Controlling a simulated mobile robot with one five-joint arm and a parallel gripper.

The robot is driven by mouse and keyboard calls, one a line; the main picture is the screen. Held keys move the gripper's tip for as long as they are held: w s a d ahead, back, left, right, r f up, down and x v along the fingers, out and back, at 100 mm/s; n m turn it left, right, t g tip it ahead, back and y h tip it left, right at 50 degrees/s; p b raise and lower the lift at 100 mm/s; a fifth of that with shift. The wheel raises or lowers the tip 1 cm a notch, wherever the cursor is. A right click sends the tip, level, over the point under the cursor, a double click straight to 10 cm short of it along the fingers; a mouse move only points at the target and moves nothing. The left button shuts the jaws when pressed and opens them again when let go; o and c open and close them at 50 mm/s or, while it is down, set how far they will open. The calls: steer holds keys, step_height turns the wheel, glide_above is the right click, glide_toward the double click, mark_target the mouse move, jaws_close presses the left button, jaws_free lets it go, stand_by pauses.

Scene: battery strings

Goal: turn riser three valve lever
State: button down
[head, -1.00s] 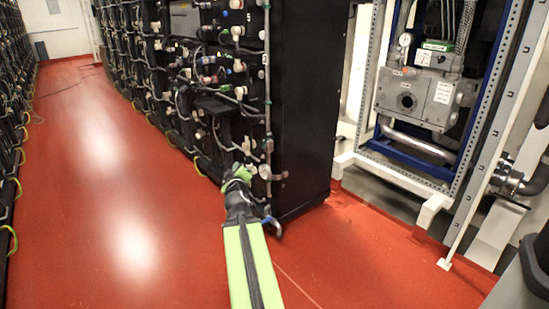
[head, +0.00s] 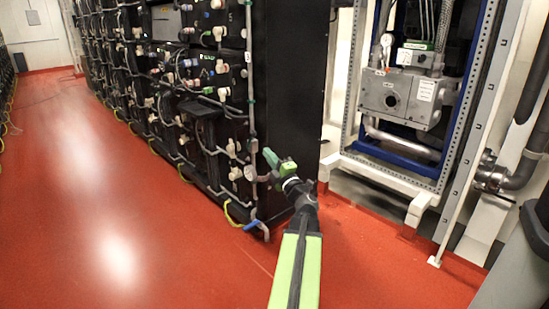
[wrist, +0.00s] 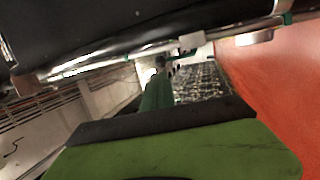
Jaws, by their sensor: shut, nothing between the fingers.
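A grey vertical pipe (head: 251,110) runs down the near corner of the black battery rack. A small blue lever (head: 252,224) sits low on it, just above the pipe's bent foot. I cannot read a number that marks it as riser three. My gripper (head: 269,157), green and dark, is shut and empty. In the head view it is above and right of the blue lever, apart from it, beside the pipe. In the wrist view a green finger (wrist: 158,92) shows below a pipe (wrist: 140,55) crossing the top. The blue lever does not show there.
The black rack (head: 290,100) has many cables and fittings on its left face. A white frame (head: 385,178) with a grey metal unit (head: 398,97) stands to the right. The red floor (head: 110,200) is clear on the left.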

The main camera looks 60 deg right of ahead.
mark_target(255, 136)
steer(key=p+x, duration=0.2)
steer(key=x, duration=0.5)
steer(key=shift+w+d, duration=0.2)
steer(key=shift+w, duration=0.15)
